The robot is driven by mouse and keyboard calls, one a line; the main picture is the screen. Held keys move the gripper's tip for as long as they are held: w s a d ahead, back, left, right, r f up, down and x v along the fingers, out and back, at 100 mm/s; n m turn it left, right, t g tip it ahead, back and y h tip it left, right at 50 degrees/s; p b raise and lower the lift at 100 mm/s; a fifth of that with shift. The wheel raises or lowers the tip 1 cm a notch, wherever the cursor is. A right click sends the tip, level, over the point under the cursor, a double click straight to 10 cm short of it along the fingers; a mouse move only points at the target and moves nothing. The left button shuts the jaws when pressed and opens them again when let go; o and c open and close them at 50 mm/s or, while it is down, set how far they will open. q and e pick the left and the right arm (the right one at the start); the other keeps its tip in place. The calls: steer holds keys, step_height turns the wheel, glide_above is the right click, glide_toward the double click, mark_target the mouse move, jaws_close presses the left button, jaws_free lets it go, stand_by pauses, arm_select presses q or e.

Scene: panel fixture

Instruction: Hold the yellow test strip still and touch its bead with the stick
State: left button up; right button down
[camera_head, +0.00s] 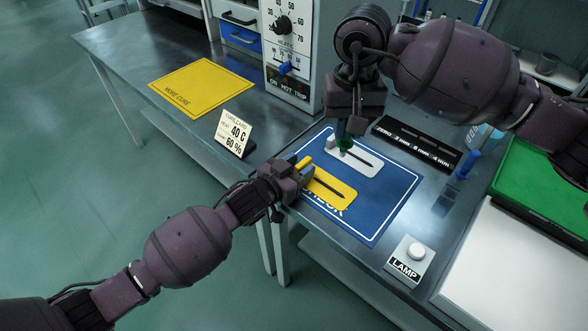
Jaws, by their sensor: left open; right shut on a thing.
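The yellow test strip (334,190) lies on a blue mat (381,203), with a dark bead line (327,184) along it and a raised yellow tab (304,163) at its left end. My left gripper (304,175) is open at that end, close beside the tab; whether it touches cannot be told. My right gripper (347,131) is shut on a small dark green thing (346,144), likely the stick, above the left end of a pale grey strip (363,162). That grey strip lies behind the yellow one and has a similar dark line. Most of the held thing is hidden.
A black marked rack (416,141) and a blue-handled tool (466,166) stand right of the mat. A lamp button box (411,258) is at the front edge. A cure sign (234,134), yellow mat (201,87) and heater box (293,50) are behind. A green tray (540,190) is right.

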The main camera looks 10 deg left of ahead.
arm_select(q)
jaws_close()
arm_select(e)
glide_above(335, 192)
steer(key=shift+f, duration=5.55)
steer(key=shift+f, duration=0.6)
steer(key=shift+r, duration=3.55)
arm_select(q)
jaws_free()
